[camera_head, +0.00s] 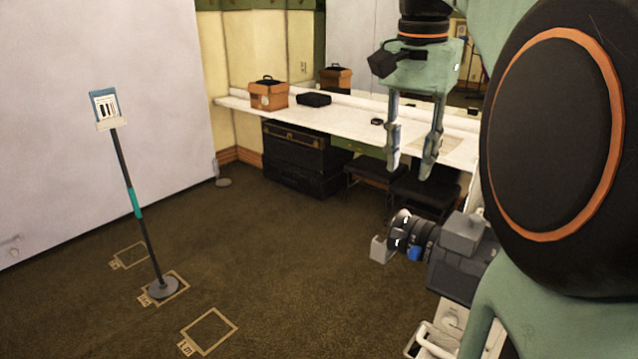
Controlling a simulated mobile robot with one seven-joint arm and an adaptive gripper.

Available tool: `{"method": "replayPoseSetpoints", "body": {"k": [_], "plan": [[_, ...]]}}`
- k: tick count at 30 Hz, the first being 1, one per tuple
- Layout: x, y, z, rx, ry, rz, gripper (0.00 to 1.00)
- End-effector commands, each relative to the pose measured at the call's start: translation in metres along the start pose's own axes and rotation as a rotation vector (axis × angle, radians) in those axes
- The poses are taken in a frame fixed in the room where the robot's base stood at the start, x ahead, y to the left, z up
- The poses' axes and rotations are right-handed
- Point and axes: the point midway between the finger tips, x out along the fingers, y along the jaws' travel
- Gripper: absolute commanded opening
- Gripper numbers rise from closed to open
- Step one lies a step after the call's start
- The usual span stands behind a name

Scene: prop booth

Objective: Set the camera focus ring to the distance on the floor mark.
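A dark grey camera (462,262) sits at the lower right, its lens (422,238) pointing left. A blue tab (414,254) shows on the lens rings; any scale on them is too small to read. A chart on a stand (134,200) has its round base inside the middle floor mark (180,278). Other taped marks are a farther one (130,257) and a nearer one (209,331). My gripper (410,170) points down in the air above the lens in the picture, fingers apart and empty.
A long white counter (350,113) runs along the back wall with an orange box (268,94) and a black case (314,99) on it. Dark trunks (300,155) and stools (374,170) stand below.

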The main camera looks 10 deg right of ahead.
Motion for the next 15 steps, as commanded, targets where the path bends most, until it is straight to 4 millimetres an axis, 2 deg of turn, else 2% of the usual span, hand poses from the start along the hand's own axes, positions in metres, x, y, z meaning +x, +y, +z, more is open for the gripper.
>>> {"method": "replayPoseSetpoints", "body": {"k": [3, 5, 11, 15], "plan": [[0.001, 0.007, 0.022, 0.063, -0.095, 0.016, 0.29], [0.002, 0.008, 0.028, 0.075, -0.116, 0.021, 0.29], [0.019, 0.009, 0.033, 0.081, -0.128, 0.024, 0.29], [0.043, 0.01, 0.036, 0.081, -0.127, 0.025, 0.29]]}}
